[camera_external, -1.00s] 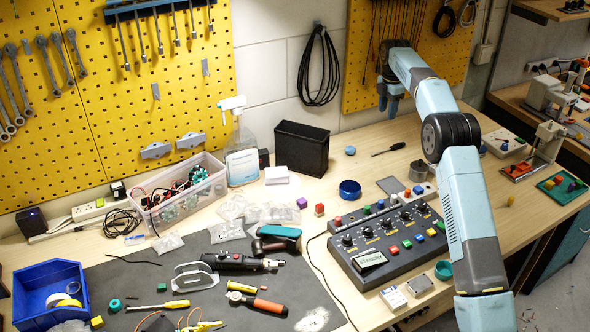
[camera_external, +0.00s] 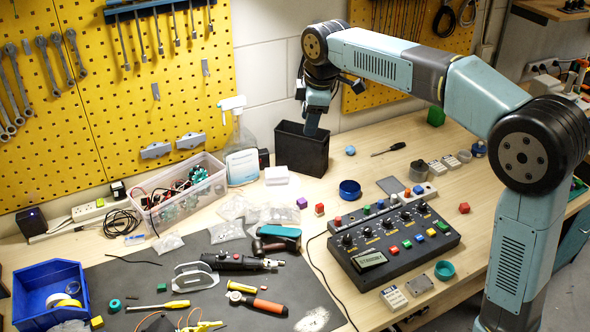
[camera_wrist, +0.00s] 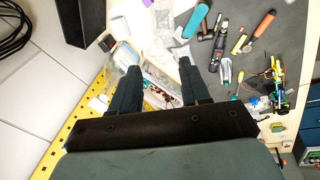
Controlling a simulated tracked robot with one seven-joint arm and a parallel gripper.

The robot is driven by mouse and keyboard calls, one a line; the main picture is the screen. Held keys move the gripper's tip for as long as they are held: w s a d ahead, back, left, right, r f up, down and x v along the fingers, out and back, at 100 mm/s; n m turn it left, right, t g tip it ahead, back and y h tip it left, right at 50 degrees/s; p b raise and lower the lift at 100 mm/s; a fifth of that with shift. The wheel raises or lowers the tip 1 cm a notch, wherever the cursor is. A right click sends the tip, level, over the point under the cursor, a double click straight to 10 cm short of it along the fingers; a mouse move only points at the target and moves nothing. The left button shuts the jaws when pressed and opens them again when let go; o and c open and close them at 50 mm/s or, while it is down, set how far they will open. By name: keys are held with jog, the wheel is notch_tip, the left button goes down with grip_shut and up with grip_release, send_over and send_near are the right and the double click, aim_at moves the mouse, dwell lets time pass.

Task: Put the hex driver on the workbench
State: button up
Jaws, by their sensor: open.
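Several slim metal rods with tips down, possibly hex drivers, hang from a blue rack (camera_external: 150,6) on the left yellow pegboard. A dark-handled driver (camera_external: 388,149) lies on the wooden workbench (camera_external: 470,190), right of the black bin. A yellow-handled driver (camera_external: 160,306) lies on the grey mat. I cannot tell which of these is the hex driver. My gripper (camera_external: 313,122) is above the black bin, its tips overlapping the bin's rim in the picture. In the wrist view, my gripper (camera_wrist: 160,85) has its two fingers well apart with nothing held between them.
The open black bin (camera_external: 303,150) stands against the wall, next to a spray bottle (camera_external: 241,150) and a clear tub (camera_external: 178,195). A black control box (camera_external: 395,240) with coloured buttons sits mid-bench. Tools crowd the grey mat (camera_external: 120,275). Some bare wood lies right of the control box.

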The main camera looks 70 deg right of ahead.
jog(key=s+a+m+t, duration=0.1)
jog(key=s+a, duration=0.4)
jog(key=a, duration=0.6)
jog(key=s+a+m+t, duration=0.1)
jog(key=s+a, duration=0.4)
jog(key=a, duration=0.5)
jog(key=s+a+f+m, duration=0.1)
jog(key=s+a+f, duration=0.4)
jog(key=s, duration=0.3)
jog(key=s+a+f+m+t+y, duration=0.1)
jog(key=s+a+f, duration=0.5)
jog(key=s+a, duration=0.2)
jog(key=shift+y, duration=0.3)
jog(key=shift+a, duration=0.1)
